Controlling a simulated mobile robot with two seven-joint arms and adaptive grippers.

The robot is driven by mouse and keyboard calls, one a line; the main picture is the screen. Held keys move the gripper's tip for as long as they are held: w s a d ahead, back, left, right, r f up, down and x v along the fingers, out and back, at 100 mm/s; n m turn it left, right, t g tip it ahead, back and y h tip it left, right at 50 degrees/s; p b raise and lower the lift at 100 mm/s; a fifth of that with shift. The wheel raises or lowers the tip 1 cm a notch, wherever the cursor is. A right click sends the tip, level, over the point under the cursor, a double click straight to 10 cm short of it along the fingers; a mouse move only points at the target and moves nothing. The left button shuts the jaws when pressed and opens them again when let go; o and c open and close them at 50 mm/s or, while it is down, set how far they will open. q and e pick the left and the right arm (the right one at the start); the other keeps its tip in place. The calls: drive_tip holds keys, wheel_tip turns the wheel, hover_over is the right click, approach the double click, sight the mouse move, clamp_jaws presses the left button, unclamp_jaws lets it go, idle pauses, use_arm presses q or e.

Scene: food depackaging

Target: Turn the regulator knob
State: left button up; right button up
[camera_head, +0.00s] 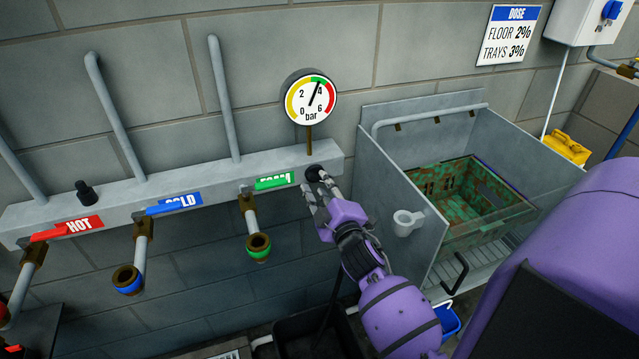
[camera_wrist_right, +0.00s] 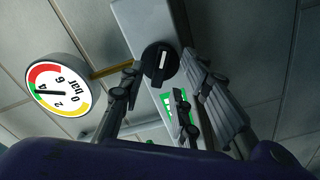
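The regulator knob (camera_wrist_right: 158,62) is black and round with a white mark, on the grey manifold bar; in the head view its dark edge (camera_head: 313,172) shows at the bar's right end, partly covered by my fingers. My right gripper (camera_head: 320,183) is at the knob. In the wrist view its fingers (camera_wrist_right: 160,75) are spread on both sides of the knob, with visible gaps; I see no clear contact. The pressure gauge (camera_head: 310,97) above has its needle in the green band, near 4 bar; it also shows in the wrist view (camera_wrist_right: 58,87). My left gripper is out of view.
The bar (camera_head: 225,180) carries red HOT (camera_head: 78,226), blue COLD (camera_head: 180,202) and green (camera_head: 274,181) labelled valves with outlets below. A black fitting (camera_head: 86,193) stands at its left. A grey sink (camera_head: 385,205) at right holds a dirty green crate (camera_head: 440,235).

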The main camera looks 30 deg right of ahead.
drive_tip(key=v, duration=1)
drive_tip(key=shift+s, duration=0.35)
drive_tip(key=s+a+f+m+g+y, duration=0.1)
drive_tip(key=s+a+f+m+g, duration=0.2)
drive_tip(key=f, duration=0.4)
drive_tip(key=s+a+f+m+g+y, duration=0.1)
drive_tip(key=s+a+f+m+y, duration=0.15)
drive_tip(key=s+a+f, duration=0.35)
drive_tip(key=s+a+f+m+g, duration=0.1)
drive_tip(key=s+a+f+g, duration=0.1)
drive_tip(key=s+f, duration=0.4)
drive_tip(key=s+a+f+m+g+y+p, duration=0.1)
drive_tip(key=s+a+f+m+g, duration=0.1)
drive_tip(key=s+f, duration=0.4)
drive_tip(key=s+a, duration=0.1)
drive_tip(key=s, duration=0.4)
drive_tip(key=shift+s+a+f+g, duration=0.25)
drive_tip(key=shift+s+a+g, duration=0.15)
